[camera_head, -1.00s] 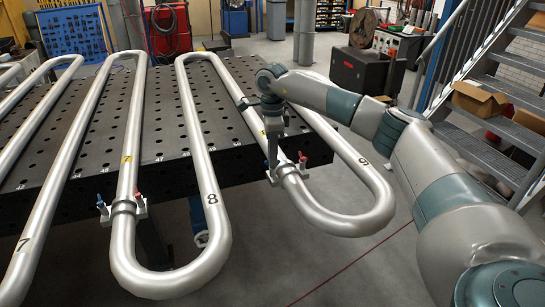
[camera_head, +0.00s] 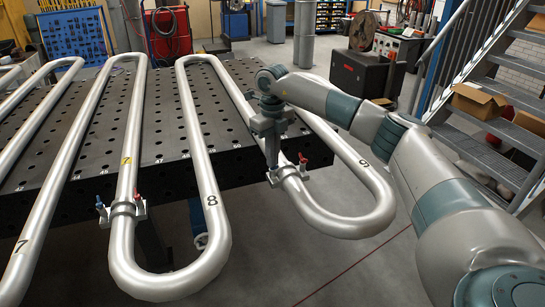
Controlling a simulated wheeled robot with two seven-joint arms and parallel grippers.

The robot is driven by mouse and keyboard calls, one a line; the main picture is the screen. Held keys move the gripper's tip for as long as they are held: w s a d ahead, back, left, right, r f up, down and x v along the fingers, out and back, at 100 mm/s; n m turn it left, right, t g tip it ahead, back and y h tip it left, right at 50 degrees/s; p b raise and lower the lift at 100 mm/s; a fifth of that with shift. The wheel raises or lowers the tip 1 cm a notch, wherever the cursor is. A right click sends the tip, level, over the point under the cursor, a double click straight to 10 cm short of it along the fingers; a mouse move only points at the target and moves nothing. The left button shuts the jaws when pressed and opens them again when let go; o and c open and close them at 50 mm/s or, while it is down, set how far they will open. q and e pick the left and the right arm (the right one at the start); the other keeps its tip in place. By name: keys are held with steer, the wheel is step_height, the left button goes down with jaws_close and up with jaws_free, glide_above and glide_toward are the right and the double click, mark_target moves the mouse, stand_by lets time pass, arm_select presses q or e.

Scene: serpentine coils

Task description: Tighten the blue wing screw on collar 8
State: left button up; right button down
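A collar (camera_head: 290,171) clamps the pipe left of the black number 9. Its red wing screw (camera_head: 302,158) stands on its right side. My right gripper (camera_head: 272,165) points down at the collar's left side and covers the spot where a blue screw would show. Whether its fingers are open or shut on something cannot be seen. Another collar (camera_head: 124,209) sits on the pipe left of the black number 8, with a blue wing screw (camera_head: 99,202) on its left and a red one (camera_head: 137,196) on its right. My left gripper is not in view.
The silver serpentine pipe (camera_head: 188,110) lies on a black perforated table (camera_head: 160,125), its bends overhanging the front edge. Metal stairs (camera_head: 485,150) with cardboard boxes (camera_head: 479,101) stand at the right. The floor in front of the table is clear.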

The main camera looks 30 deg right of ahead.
steer(key=shift+w+d+r+m, duration=0.1)
steer(key=shift+r+m, duration=0.05)
steer(key=shift+m, duration=0.6)
steer(key=shift+r+m, duration=0.15)
steer(key=shift+m, duration=0.6)
steer(key=c, duration=2.1)
jaws_free()
steer(key=shift+o, duration=0.6)
steer(key=shift+f, duration=0.1)
